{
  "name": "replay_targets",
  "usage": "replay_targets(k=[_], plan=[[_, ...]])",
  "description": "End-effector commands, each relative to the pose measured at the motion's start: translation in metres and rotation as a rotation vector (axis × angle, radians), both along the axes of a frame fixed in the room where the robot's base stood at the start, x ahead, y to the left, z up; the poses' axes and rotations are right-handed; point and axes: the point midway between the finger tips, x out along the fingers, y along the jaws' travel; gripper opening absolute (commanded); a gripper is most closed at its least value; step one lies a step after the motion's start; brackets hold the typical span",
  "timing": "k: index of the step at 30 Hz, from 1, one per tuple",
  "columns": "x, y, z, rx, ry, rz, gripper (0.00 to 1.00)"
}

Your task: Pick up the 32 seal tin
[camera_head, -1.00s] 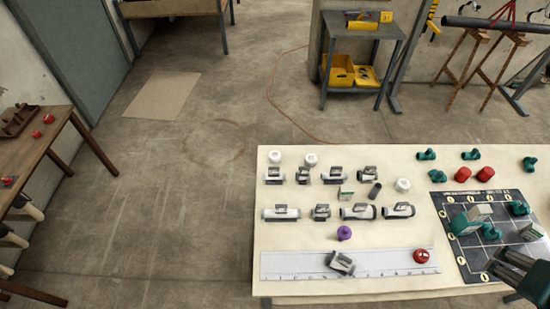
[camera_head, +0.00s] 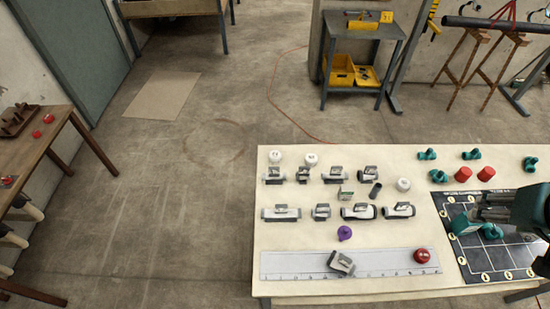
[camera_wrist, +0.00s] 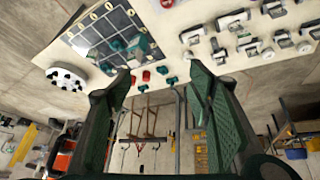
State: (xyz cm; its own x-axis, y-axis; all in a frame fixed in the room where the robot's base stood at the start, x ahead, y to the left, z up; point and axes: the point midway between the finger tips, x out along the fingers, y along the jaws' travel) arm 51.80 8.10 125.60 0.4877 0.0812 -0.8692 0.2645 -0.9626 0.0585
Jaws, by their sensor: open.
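No readable "32" shows on any tin, so I cannot tell which is the 32 seal tin. Round tin-like pieces on the table are two white ones (camera_head: 276,157) and (camera_head: 310,159) at the back left, a third white one (camera_head: 403,184) near the middle, a purple one (camera_head: 344,233) and a red one (camera_head: 421,256) on the ruled strip. My gripper (camera_head: 482,213) is above the dark mat at the right, well apart from the white and purple pieces. In the wrist view my gripper (camera_wrist: 160,76) is open, with nothing between its fingers.
The table (camera_head: 300,245) holds several grey-white pipe fittings (camera_head: 360,212) in rows. Two red caps (camera_head: 462,173) and teal fittings (camera_head: 427,154) stand back right. A teal box (camera_head: 463,223) is on the dark gridded mat (camera_head: 482,262); my arm hides part of the mat. The ruled strip (camera_head: 300,263) lies in front.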

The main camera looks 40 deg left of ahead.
Motion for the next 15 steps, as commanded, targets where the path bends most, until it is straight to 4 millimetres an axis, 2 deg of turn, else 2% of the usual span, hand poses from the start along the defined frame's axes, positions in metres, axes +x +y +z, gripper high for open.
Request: replay_targets(k=[15], plan=[[0.063, 0.09, -0.001, -0.062, 0.071, 0.223, 0.51]])
